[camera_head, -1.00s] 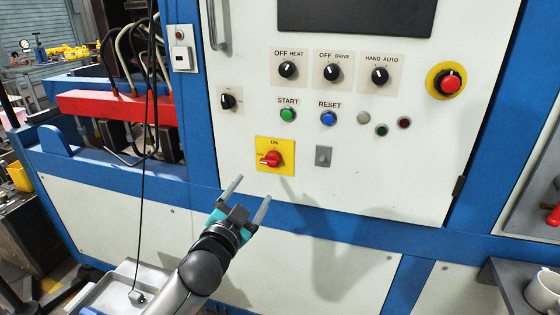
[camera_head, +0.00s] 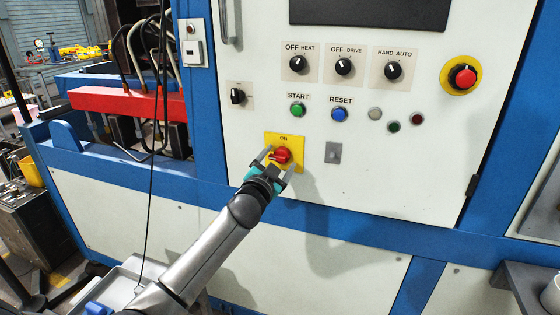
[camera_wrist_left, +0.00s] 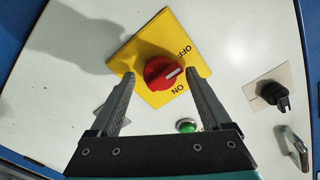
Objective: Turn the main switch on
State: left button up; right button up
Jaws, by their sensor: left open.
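The main switch is a red rotary knob (camera_head: 283,155) on a yellow plate (camera_head: 298,139) low on the white cabinet front. In the left wrist view the knob (camera_wrist_left: 158,72) has a white mark pointing right, between the words OFF and ON on the yellow plate (camera_wrist_left: 145,44). My left gripper (camera_head: 277,160) is open in front of the plate. In the left wrist view its fingertips (camera_wrist_left: 160,77) lie on either side of the knob, with gaps visible; whether either touches it I cannot tell. The gripper hides the plate's lower left part. My right gripper is not in view.
Above are a green START button (camera_head: 298,109), a blue RESET button (camera_head: 339,114) and several black selector knobs. A grey latch (camera_head: 333,152) sits just right of the switch plate. A red emergency button (camera_head: 463,77) is at the upper right. A black cable (camera_head: 151,200) hangs left.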

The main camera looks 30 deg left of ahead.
pick_arm(q)
jog(key=shift+w+a, duration=0.1)
jog(key=shift+w, duration=0.5)
jog(key=shift+f, duration=0.1)
grip_shut()
dwell(0.3)
